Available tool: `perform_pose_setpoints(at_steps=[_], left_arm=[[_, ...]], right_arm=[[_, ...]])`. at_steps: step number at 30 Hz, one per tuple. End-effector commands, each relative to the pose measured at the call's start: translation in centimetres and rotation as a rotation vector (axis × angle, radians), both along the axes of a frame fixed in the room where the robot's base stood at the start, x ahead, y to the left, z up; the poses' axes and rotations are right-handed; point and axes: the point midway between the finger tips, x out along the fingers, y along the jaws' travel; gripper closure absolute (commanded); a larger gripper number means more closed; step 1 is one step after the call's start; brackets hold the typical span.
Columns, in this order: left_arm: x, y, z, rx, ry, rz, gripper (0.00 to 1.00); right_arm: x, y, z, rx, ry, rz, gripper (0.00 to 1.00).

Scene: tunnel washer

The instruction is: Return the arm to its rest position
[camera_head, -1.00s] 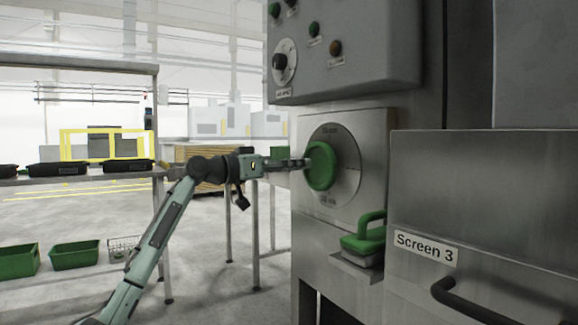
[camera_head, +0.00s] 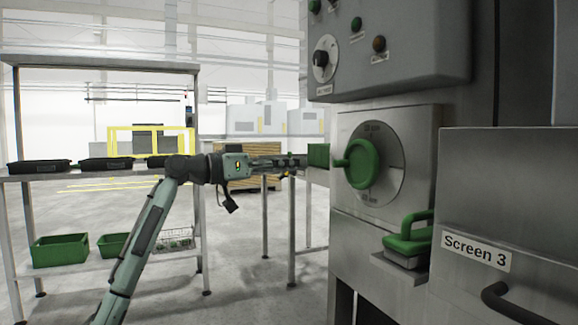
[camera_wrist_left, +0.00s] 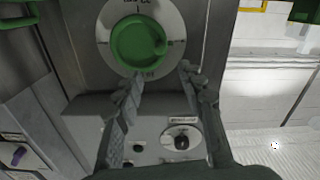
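My left gripper (camera_head: 298,161) reaches in from the left in the head view, its tips left of and apart from the round green knob (camera_head: 362,164) on the washer's front. In the left wrist view my left gripper (camera_wrist_left: 163,76) has its two fingers spread with nothing between them. The green knob (camera_wrist_left: 138,43) shows beyond the fingertips there, on its pale dial. My left arm (camera_head: 143,240) rises from the lower left and bends at the wrist. My right gripper is in neither view.
A grey control box (camera_head: 400,50) overhangs the knob. A green handle (camera_head: 408,238) and the Screen 3 panel (camera_head: 510,200) stand lower right. A shelf rack (camera_head: 100,65) with black trays and green bins is at left.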

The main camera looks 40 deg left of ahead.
Motion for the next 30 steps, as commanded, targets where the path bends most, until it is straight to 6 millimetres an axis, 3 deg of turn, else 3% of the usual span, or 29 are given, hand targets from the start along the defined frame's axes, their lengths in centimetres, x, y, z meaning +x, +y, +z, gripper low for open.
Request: perform_pose_setpoints(at_steps=[12,14,16,20,24,30], left_arm=[[0.1,0.0,-0.2,0.0,0.003,0.0,0.61],[0.4,-0.2,-1.0,0.003,0.018,0.004,0.61],[1.1,-0.5,-3.1,0.011,0.055,0.01,0.61],[3.0,-1.7,-10.6,0.045,0.186,0.038,0.61],[3.8,-3.7,-21.2,0.105,0.362,0.075,0.61],[1.3,-7.3,-36.0,0.207,0.607,0.117,0.61]], right_arm=[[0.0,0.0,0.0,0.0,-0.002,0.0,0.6],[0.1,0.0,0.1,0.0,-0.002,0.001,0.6],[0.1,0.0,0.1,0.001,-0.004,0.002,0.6],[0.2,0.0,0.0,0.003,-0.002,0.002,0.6],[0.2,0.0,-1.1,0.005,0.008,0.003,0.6],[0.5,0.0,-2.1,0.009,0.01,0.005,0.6]])
